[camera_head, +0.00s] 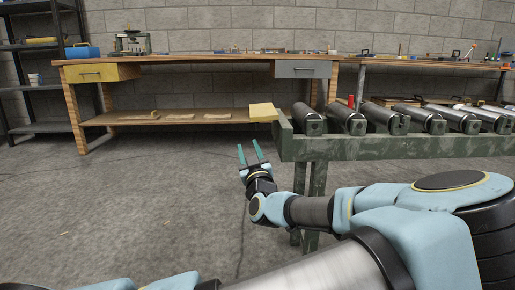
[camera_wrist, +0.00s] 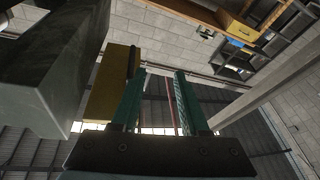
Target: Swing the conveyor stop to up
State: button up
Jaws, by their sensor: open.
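The conveyor stop looks to be the yellow plate (camera_head: 263,112) at the left end of the green roller conveyor (camera_head: 400,149). It juts out to the left from the frame's end, roughly level. In the wrist view the yellow plate (camera_wrist: 106,85) shows left of and behind the fingers, partly hidden by the left finger. My gripper (camera_head: 249,149) is below and slightly left of the plate, fingers pointing up. The fingers (camera_wrist: 159,76) are apart, with nothing visible held between them. I cannot tell whether a finger touches the plate.
The conveyor's dark frame end (camera_wrist: 50,80) is close on the left in the wrist view. Steel rollers (camera_head: 346,119) line the conveyor. A wooden workbench (camera_head: 205,60) stands behind, with a shelf unit (camera_head: 32,86) at far left. The floor left of my gripper is clear.

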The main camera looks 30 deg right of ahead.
aim_at(257, 125)
jog(key=s+d+h, duration=0.2)
jog(key=s+d, duration=0.1)
jog(key=shift+m+t, duration=0.3)
jog(key=b+x, duration=0.1)
jog(key=x, duration=0.2)
jog(key=b+x, duration=0.1)
jog(key=x, duration=0.3)
jog(key=b+x, duration=0.1)
jog(key=x, duration=0.3)
jog(key=shift+r+b, duration=0.35)
jog(key=shift+b, duration=0.05)
jog(key=shift+c, duration=0.3)
grip_shut()
jog(key=shift+f, duration=0.1)
